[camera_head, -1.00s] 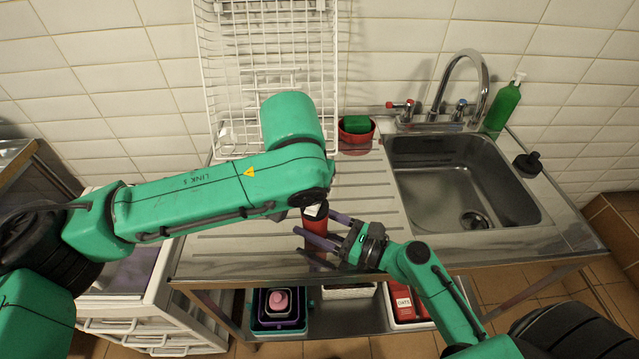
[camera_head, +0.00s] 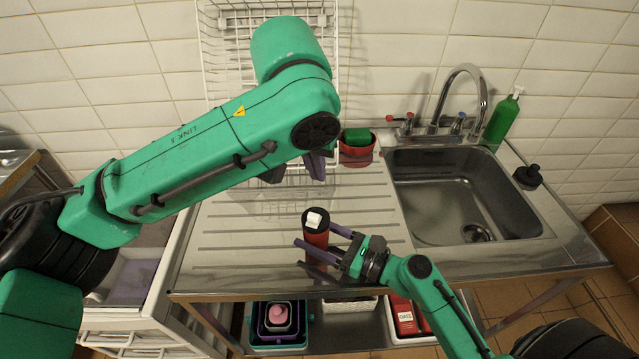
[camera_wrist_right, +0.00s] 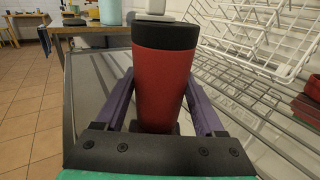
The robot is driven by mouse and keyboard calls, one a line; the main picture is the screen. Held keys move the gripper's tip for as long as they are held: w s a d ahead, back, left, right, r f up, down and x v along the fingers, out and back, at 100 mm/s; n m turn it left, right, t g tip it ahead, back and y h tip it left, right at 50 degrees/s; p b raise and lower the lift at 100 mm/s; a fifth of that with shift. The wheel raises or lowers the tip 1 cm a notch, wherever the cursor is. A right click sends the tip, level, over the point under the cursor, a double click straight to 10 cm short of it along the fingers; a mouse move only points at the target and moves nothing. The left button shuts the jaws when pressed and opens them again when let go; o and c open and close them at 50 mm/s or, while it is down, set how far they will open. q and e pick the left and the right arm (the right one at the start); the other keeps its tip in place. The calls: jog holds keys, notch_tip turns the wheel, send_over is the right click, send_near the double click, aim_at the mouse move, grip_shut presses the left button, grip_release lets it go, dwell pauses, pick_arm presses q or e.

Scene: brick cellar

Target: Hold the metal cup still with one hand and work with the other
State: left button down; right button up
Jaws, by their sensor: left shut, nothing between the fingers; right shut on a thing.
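The metal cup (camera_head: 316,238) is a red tumbler with a black lid and a small white piece (camera_head: 315,219) on top. It stands upright on the steel drainboard near its front edge. My right gripper (camera_head: 305,252) is shut around its sides from the right; in the right wrist view the red cup (camera_wrist_right: 160,85) fills the space between the purple fingers. My left gripper (camera_head: 318,166) is shut and empty, up behind the cup and apart from it, partly hidden by my left arm.
A sink (camera_head: 462,195) with a tap lies to the right. A red pot with a green sponge (camera_head: 357,138) stands at the back, beside a white wire rack (camera_head: 222,50). A green soap bottle (camera_head: 503,116) is behind the sink. The drainboard around the cup is clear.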

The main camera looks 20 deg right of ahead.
jog(key=shift+w+d, duration=0.1)
jog(key=o, duration=1.4)
jog(key=v, duration=1.1)
jog(key=shift+s+d, duration=0.1)
jog(key=shift+s, duration=0.2)
jog(key=shift+s+d, duration=0.1)
jog(key=shift+d, duration=0.1)
